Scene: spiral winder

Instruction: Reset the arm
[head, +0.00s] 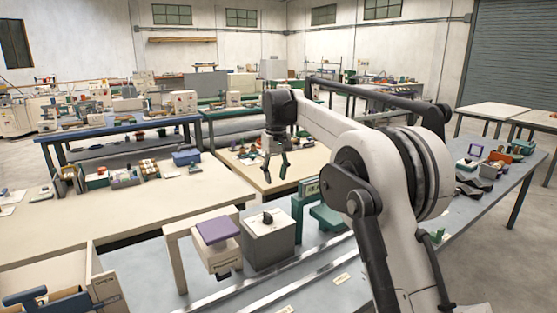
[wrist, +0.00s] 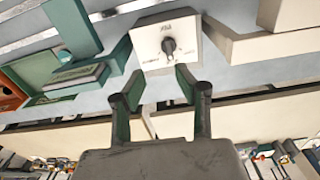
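My gripper (head: 275,166) hangs at the end of my raised arm in the head view, over the edge of a beige table (head: 252,172). In the wrist view my gripper (wrist: 157,92) shows two dark fingers with green inner pads, spread apart with nothing between them. It is open and empty. Beyond the fingertips in the wrist view is a white box with a black knob (wrist: 167,45). The same box stands on the grey bench in the head view (head: 268,242), below and in front of the gripper.
A white stand with a purple top (head: 216,231) is left of the knob box. A green machine part (head: 327,216) is right of it. A wooden drawer box (head: 80,285) sits at lower left. Tables with small goods surround the bench. The air around the gripper looks clear.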

